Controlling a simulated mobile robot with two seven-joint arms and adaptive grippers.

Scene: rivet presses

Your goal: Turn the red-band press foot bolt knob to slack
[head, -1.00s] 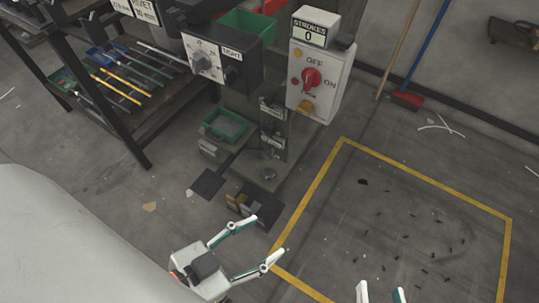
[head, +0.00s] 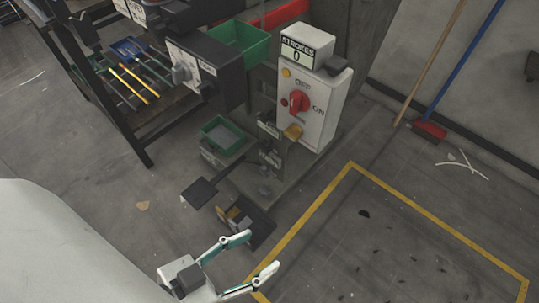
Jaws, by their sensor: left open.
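The press stands at upper centre, with a red strip (head: 280,14) behind a green bin at its top. Its control box (head: 312,100) carries a red switch (head: 299,101) between OFF and ON, and a counter reading 0. A small grey round knob (head: 264,190) sits low on the press base; I cannot tell whether it is the foot bolt knob or how it is turned. A foot pedal (head: 228,215) with a yellowish part lies on the floor in front. My left gripper (head: 262,252) is open and empty, in front of the pedal and apart from it. My right gripper is out of view.
A rack (head: 133,146) with tools stands left. A green-rimmed container (head: 222,133) stands low beside the press. A yellow-lined floor area (head: 420,212) lies right; brooms (head: 429,130) lean behind.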

